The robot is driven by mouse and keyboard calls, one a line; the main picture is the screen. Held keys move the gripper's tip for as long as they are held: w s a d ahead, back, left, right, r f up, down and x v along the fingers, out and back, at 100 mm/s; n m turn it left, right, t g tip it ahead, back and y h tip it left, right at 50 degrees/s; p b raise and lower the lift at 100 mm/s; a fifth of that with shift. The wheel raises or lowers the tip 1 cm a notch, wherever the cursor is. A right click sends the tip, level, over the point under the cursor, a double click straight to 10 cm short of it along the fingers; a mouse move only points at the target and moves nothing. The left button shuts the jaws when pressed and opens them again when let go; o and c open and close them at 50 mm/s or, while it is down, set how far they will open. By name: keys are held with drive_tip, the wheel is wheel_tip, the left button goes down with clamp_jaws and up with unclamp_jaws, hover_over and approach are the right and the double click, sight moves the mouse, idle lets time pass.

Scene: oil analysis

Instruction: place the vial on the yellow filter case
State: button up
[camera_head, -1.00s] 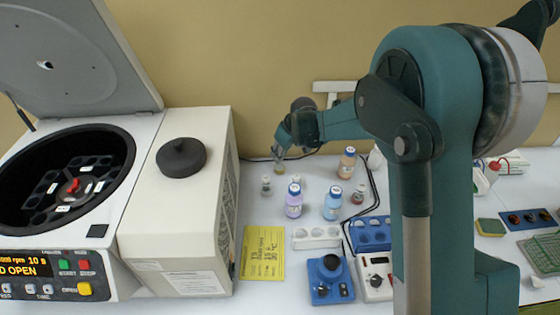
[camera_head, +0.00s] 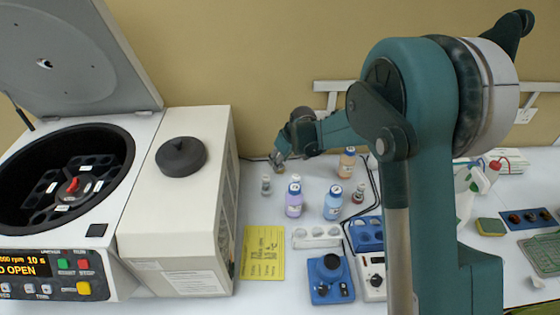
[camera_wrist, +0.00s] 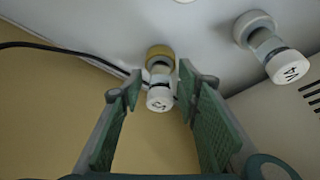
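In the wrist view a vial (camera_wrist: 160,98) with a white marked cap and clear glass body stands upright on a round yellow filter case (camera_wrist: 160,51). My gripper (camera_wrist: 160,79) is open, with one green-padded finger on each side of the vial. A narrow gap shows between the fingers and the vial. In the head view my gripper (camera_head: 277,160) is low at the back of the bench, beside the centrifuge. The vial there is too small and covered to make out.
Another white-capped vial (camera_wrist: 268,48) stands close by in the wrist view. In the head view, a purple bottle (camera_head: 294,198), blue bottle (camera_head: 333,203) and orange bottle (camera_head: 347,163) stand to the right. A centrifuge (camera_head: 183,215) borders the left. A black cable (camera_wrist: 70,50) runs along the wall.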

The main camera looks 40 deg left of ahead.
drive_tip(key=shift+r, duration=0.1)
idle(0.3)
drive_tip(key=shift+r, duration=0.15)
drive_tip(key=v, duration=1.1)
drive_tip(key=shift+r, duration=0.4)
drive_tip(key=shift+d, duration=0.1)
idle(0.6)
